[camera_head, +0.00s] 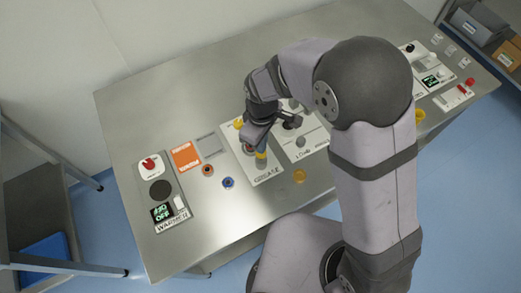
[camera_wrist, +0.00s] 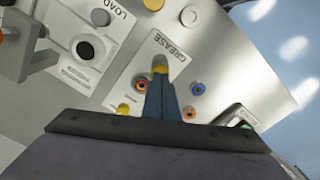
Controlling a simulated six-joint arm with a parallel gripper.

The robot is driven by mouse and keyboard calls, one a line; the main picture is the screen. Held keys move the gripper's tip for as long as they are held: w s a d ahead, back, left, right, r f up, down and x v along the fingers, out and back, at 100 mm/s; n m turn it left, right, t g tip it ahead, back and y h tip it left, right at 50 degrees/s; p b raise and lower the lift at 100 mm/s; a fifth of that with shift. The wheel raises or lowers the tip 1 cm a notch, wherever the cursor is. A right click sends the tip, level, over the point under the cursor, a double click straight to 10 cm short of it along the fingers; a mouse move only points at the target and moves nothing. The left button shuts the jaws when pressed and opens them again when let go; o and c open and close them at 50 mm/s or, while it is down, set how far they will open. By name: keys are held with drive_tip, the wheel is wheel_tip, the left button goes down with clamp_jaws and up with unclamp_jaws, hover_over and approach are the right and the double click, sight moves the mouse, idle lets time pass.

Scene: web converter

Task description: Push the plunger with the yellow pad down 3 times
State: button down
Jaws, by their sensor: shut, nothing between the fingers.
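The GREASE panel (camera_head: 265,172) lies on the steel table and shows in the wrist view (camera_wrist: 150,55). A yellow pad (camera_head: 261,154), which looks like the plunger's top, is near the panel's label end. In the wrist view, yellow (camera_wrist: 160,69) shows right at my fingertips, with a grey part beyond it. My gripper (camera_head: 259,146) is shut and empty, its fingers (camera_wrist: 161,78) together and pointing down at this yellow part. I cannot tell whether they touch it. The fingers hide part of the plunger. A second yellow piece (camera_head: 239,124) sits at the panel's far end.
An orange ring (camera_wrist: 138,83) is on the panel close to my fingers. Separate orange (camera_head: 208,170) and blue (camera_head: 228,183) rings lie left of the panel. The WARMER panel (camera_head: 165,190) is farther left, and the LOAD panel (camera_wrist: 88,45) is on the other side.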

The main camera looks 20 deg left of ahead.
drive_tip(key=shift+f, duration=0.2)
drive_tip(key=shift+f+b, duration=0.35)
drive_tip(key=shift+b, duration=0.05)
drive_tip(key=shift+f+b, duration=0.75)
drive_tip(key=shift+f, duration=0.4)
drive_tip(key=shift+r, duration=0.15)
drive_tip(key=shift+r+p, duration=1.65)
wheel_tip(320, 180, up, 6)
drive_tip(key=p, duration=0.5)
